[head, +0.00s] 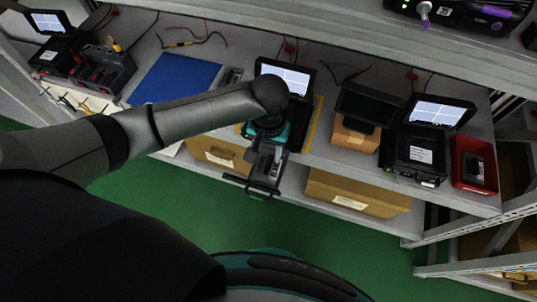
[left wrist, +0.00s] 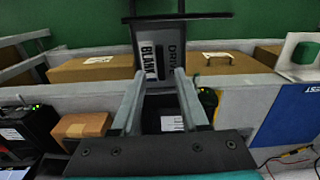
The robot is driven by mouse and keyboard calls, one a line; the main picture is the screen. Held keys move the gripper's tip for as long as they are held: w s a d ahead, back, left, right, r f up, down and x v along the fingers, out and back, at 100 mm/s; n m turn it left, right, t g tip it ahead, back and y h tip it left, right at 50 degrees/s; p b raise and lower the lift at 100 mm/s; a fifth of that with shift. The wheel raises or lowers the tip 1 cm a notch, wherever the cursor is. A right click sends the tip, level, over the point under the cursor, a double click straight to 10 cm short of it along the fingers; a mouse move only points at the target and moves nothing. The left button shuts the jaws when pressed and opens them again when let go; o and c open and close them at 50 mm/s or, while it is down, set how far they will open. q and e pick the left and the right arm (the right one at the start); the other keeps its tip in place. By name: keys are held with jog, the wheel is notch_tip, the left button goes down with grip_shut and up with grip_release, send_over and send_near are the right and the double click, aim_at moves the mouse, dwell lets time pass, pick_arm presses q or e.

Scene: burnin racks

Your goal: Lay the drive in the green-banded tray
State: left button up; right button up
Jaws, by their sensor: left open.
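A dark grey drive (left wrist: 160,48) marked "DRIVE BLANK" shows in the left wrist view, with a black bar across its far end. In the head view the drive's black bar (head: 252,187) sticks out past the bench's front edge. My left gripper (head: 267,160) is over the front of the middle test station. In the left wrist view my left gripper (left wrist: 160,75) is open, with a finger at either side of the drive's near end. Whether they touch it is unclear. I cannot make out a green-banded tray. My right gripper is out of view.
The test station's lit screen (head: 284,76) stands behind the gripper. A blue mat (head: 175,78) lies left of it. A black case (head: 420,150) and a red tray (head: 467,178) stand to the right. Cardboard boxes (head: 355,194) sit on the lower shelf. Green floor lies in front.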

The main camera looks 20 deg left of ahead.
aim_at(269, 163)
pick_arm(q)
notch_tip(269, 163, up, 8)
jog(key=p, duration=0.2)
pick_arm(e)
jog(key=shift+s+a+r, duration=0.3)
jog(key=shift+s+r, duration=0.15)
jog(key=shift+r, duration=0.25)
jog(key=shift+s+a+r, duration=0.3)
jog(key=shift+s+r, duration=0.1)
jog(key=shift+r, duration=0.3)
pick_arm(q)
jog(key=shift+f, duration=0.1)
